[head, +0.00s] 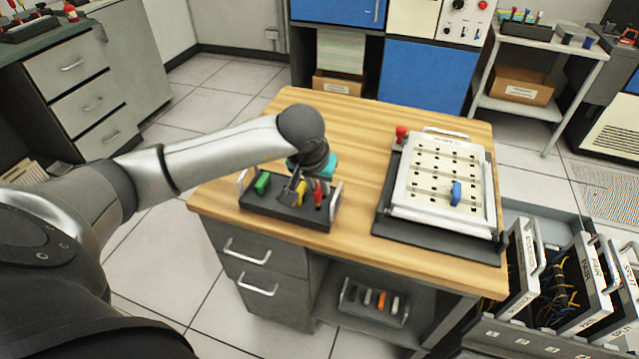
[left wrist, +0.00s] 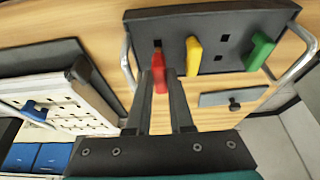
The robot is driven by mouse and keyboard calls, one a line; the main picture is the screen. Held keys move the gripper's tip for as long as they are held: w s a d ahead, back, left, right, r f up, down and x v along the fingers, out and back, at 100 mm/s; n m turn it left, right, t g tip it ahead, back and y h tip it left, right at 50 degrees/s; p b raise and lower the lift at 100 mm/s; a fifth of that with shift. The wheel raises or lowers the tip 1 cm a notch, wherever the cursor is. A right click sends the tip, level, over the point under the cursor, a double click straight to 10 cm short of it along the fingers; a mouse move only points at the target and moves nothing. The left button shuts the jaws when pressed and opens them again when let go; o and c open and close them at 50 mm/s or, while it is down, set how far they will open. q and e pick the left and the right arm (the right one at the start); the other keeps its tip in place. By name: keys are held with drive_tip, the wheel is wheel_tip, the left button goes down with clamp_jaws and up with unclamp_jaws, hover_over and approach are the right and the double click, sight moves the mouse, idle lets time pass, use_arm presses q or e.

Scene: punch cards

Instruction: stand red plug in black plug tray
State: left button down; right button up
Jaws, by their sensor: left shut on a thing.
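The black plug tray (head: 290,213) stands at the table's near left, with a handle at each end. My left gripper (head: 311,190) points down over it. In the left wrist view the left gripper (left wrist: 163,76) is shut on the red plug (left wrist: 158,68), which overlaps the tray (left wrist: 140,28) beside a square hole. The red plug (head: 318,192) also shows in the head view at the tray's right part; I cannot tell how deep it sits. A yellow plug (left wrist: 194,56) and a green plug (left wrist: 260,51) stand in the tray. My right gripper is not in view.
A white hole panel (head: 432,190) on a dark base stands to the right with a blue plug (head: 456,193) in it. A red knob (head: 401,133) is at its far left corner. Bare wooden table (head: 360,130) lies between tray and panel. A lower shelf holds another plug rack (head: 374,303).

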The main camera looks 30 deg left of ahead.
sight(318, 191)
use_arm(q)
drive_tip(key=shift+s+f+b, duration=0.15)
drive_tip(key=shift+f+b, duration=1.2)
drive_tip(key=shift+b, duration=0.05)
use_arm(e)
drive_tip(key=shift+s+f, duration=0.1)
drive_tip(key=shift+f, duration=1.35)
use_arm(q)
drive_tip(key=c, duration=0.7)
unclamp_jaws()
drive_tip(key=p+v, duration=0.1)
drive_tip(key=v, duration=0.4)
drive_tip(key=shift+r, duration=0.45)
drive_tip(key=p+v, duration=0.1)
drive_tip(key=v, duration=0.8)
drive_tip(key=shift+s+p, duration=0.25)
drive_tip(key=shift+p, duration=0.15)
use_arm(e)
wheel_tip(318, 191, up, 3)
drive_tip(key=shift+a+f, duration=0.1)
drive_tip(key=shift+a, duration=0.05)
